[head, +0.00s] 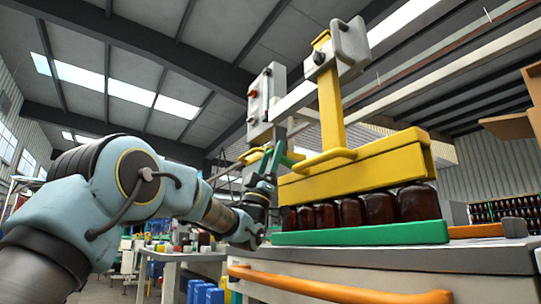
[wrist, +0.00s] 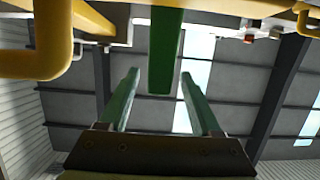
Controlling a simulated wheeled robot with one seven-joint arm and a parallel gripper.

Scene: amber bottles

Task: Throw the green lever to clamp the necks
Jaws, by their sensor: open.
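The green lever (wrist: 166,45) is a straight bar that comes down from the top middle of the wrist view. Its free end lies in line with the gap between my fingers. In the head view, green parts show beside the left end of the yellow clamp head (head: 378,164), where lever and fingers are hard to tell apart. My gripper (wrist: 161,76) has two green fingers, spread apart with nothing held. I cannot tell whether the lever is between them or beyond the tips. In the head view my gripper (head: 268,168) points up. Amber bottles (head: 414,203) stand in a row under the clamp head, their necks hidden.
The bottles stand on a green strip (head: 360,234) on a grey cabinet with an orange rail (head: 335,289). A yellow post with a grey box (head: 341,48) rises above the clamp head. A control box (head: 266,100) hangs behind. A yellow tube (wrist: 45,45) is close at upper left in the wrist view.

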